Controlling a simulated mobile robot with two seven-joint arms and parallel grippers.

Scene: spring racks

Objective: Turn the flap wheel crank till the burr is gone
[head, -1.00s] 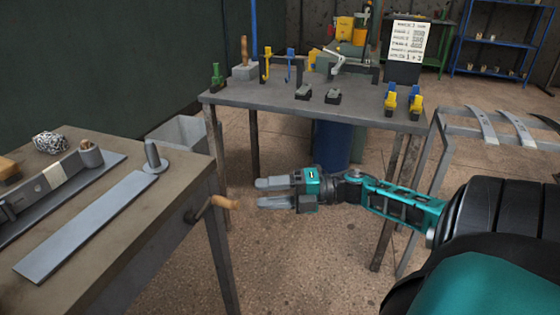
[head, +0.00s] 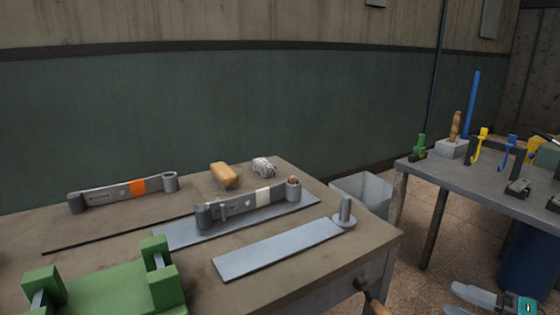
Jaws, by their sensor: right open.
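The crank (head: 372,298) with its wooden grip sticks out from the right side of the near bench, low in the picture and partly cut off by the bottom edge. My right gripper (head: 453,298) is at the lower right edge, its open fingers pointing left towards the crank, apart from it and empty. A grey leaf spring with a white band (head: 250,204) lies on a flat plate, and something brownish shows in its right eye (head: 293,183); I cannot tell whether it is the flap wheel. No burr can be made out. My left gripper is out of view.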

